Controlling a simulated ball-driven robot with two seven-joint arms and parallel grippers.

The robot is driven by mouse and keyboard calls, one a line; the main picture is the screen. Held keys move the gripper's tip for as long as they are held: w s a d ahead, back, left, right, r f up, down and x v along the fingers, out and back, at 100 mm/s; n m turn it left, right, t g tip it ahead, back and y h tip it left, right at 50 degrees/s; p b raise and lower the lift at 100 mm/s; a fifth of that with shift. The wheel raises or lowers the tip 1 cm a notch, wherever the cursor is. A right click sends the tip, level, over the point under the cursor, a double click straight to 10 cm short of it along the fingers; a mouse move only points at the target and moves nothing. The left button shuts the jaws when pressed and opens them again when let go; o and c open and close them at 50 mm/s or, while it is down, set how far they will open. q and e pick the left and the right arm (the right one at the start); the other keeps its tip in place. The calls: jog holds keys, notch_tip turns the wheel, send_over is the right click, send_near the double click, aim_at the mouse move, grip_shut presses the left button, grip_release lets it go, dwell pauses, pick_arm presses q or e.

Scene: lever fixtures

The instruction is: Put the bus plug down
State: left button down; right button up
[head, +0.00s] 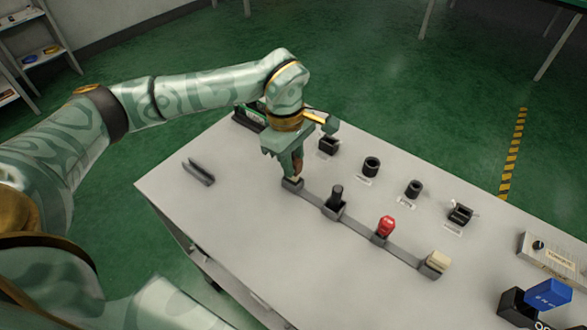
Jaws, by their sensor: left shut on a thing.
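My left gripper (291,170) points down over the far-left end of a grey rail (361,233) on the table. It is shut on a small plug, which I take to be the bus plug; the fingers hide most of it and only a small tan and brown part (297,164) shows. The plug is at or just above the rail's left end holder (292,185); I cannot tell whether it rests in it. A black plug (336,194), a red plug (386,225) and a cream plug (438,259) stand in the other holders. My right gripper is out of view.
Behind the rail stand several dark sockets, such as a round one (371,167) and a square one (460,214). A grey bracket (198,172) lies at the left. A box with a knob (548,254) and a blue-lidded black box (547,294) stand at the right. The front tabletop is clear.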

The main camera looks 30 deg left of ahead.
pick_arm(q)
notch_tip(320, 180, down, 3)
jog(key=shift+r, duration=0.35)
jog(key=c, duration=1.3)
grip_release()
jog(key=shift+o, duration=0.2)
jog(key=r+p, duration=0.1)
jog(key=r, duration=0.3)
jog(key=a+r+p, duration=0.1)
jog(key=r, duration=0.3)
jog(key=r+p, duration=0.1)
jog(key=r, duration=0.3)
jog(key=shift+a, duration=0.25)
jog(key=shift+w, duration=0.1)
